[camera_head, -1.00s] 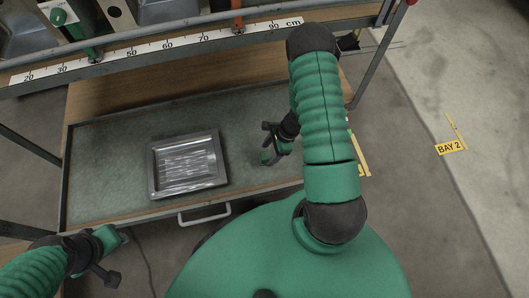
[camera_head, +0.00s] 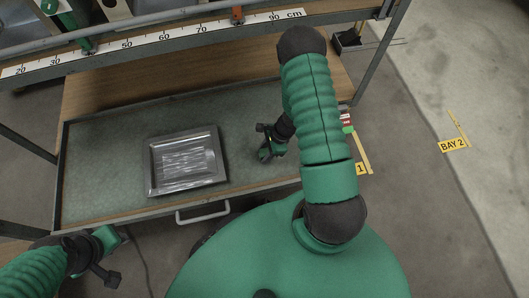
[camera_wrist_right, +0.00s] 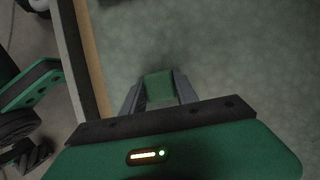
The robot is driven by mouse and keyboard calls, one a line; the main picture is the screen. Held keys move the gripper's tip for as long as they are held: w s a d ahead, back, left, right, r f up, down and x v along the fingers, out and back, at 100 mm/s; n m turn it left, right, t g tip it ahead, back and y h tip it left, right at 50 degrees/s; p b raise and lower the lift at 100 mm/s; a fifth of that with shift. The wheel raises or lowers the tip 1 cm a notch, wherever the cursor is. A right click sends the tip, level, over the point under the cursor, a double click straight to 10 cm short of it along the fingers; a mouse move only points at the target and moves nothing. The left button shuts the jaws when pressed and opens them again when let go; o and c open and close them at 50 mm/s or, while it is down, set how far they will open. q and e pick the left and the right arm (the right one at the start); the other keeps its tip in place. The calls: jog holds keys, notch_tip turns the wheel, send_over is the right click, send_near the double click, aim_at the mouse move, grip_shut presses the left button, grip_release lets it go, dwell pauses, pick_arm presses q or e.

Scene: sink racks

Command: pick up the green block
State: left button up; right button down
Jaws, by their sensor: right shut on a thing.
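The green block (camera_wrist_right: 159,86) shows in the right wrist view between the two grey fingers of my right gripper (camera_wrist_right: 160,92). The fingers are shut on it, above the green-grey drawer surface. In the head view my right gripper (camera_head: 265,153) is over the right part of the drawer, and the block cannot be made out there. My left gripper (camera_head: 118,236) is at the lower left, outside the drawer's front edge. Its fingers are too unclear to tell whether they are open.
A metal tray (camera_head: 148,170) lies in the middle of the open drawer (camera_head: 100,135). The drawer has a front handle (camera_head: 203,213). A rail with a centimetre scale (camera_head: 160,38) runs above the back. Bare drawer surface lies left of the tray.

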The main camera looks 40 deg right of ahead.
notch_tip(320, 180, up, 9)
jog(key=p, duration=0.5)
jog(key=shift+r+p, duration=0.2)
jog(key=shift+p, duration=0.1)
jog(key=shift+r, duration=0.4)
jog(key=shift+f, duration=0.1)
